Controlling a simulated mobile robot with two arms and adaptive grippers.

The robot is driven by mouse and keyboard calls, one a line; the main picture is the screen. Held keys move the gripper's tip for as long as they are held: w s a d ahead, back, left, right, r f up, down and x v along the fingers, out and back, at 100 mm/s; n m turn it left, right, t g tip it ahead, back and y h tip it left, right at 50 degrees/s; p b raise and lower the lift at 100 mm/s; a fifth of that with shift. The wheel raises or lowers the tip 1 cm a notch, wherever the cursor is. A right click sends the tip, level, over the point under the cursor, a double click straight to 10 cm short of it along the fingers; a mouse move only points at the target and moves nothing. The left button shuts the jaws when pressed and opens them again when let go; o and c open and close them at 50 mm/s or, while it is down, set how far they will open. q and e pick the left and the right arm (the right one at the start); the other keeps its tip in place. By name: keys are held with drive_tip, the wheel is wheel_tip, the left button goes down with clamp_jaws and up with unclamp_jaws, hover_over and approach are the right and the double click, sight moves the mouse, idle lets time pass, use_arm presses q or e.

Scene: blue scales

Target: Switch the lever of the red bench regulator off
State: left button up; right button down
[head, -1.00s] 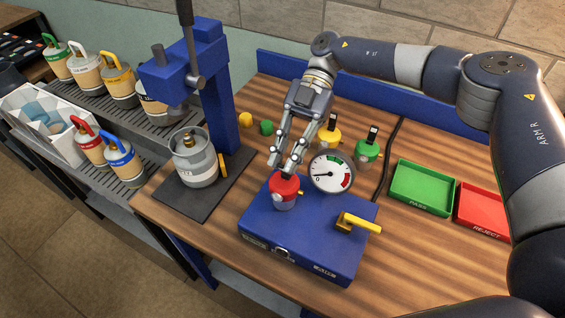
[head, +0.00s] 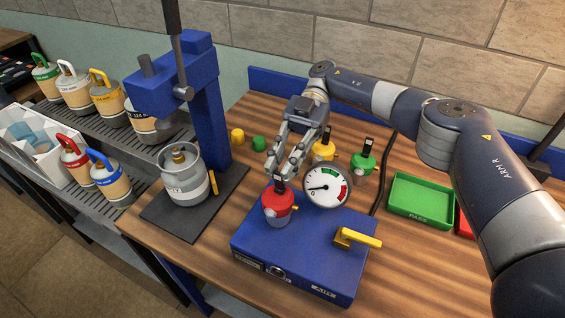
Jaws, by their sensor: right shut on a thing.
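The red bench regulator (head: 278,206) stands on top of the blue bench box (head: 290,258), beside a round white gauge (head: 326,187). My right gripper (head: 281,177) reaches down from above, directly over the regulator. It is shut on the regulator's dark lever (head: 280,186), which shows upright between the fingertips and is partly hidden by them. The gauge needle points to the left, near the 0 mark. My left gripper is not in view.
A yellow regulator (head: 323,148) and a green regulator (head: 363,163) stand behind the gauge. A yellow handle (head: 357,238) sits on the box's right side. A blue press (head: 209,110) with a grey cylinder (head: 184,178) is at left. A green tray (head: 421,198) lies at right.

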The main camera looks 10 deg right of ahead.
drive_tip(key=c, duration=1.5)
unclamp_jaws()
wheel_tip(320, 180, up, 10)
